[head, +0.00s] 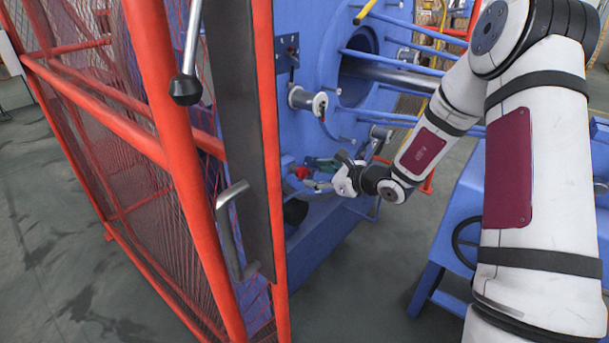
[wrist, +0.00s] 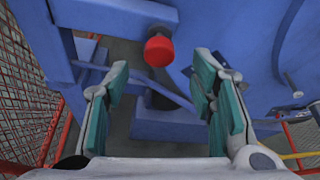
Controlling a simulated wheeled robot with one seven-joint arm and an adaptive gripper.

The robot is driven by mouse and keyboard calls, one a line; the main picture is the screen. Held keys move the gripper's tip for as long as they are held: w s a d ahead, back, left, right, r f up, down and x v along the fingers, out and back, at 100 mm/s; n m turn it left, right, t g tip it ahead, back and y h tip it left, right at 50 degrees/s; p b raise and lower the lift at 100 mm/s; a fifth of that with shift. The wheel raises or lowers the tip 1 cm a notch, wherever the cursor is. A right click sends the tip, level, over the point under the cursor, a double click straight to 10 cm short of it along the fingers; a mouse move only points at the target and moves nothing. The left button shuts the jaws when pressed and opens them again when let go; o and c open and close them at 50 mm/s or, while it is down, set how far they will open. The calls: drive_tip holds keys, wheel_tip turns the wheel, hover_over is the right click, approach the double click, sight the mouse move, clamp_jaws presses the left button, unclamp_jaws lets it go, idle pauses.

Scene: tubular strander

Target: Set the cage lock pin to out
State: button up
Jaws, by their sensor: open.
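A red round knob on a dark shaft, which looks like the cage lock pin (wrist: 159,50), shows in the wrist view above the gap between my fingertips. It sticks out of the blue machine and also shows in the head view (head: 302,172), just left of my fingers. My gripper (wrist: 160,88) is open and empty, its teal pads apart on either side of the knob's line. In the head view my gripper (head: 318,170) is low in front of the blue machine face. I cannot tell how far the knob is from the fingertips in depth.
A red-framed mesh guard (head: 180,150) with a dark panel and grey handle (head: 230,225) stands at the left. The blue machine face (head: 300,130) carries spools and rods above my gripper. A blue stand with a handwheel (head: 467,240) is at the right. Grey floor lies between.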

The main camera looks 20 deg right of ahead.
sight(305, 173)
drive_tip(key=x, duration=0.6)
drive_tip(key=shift+b, duration=0.35)
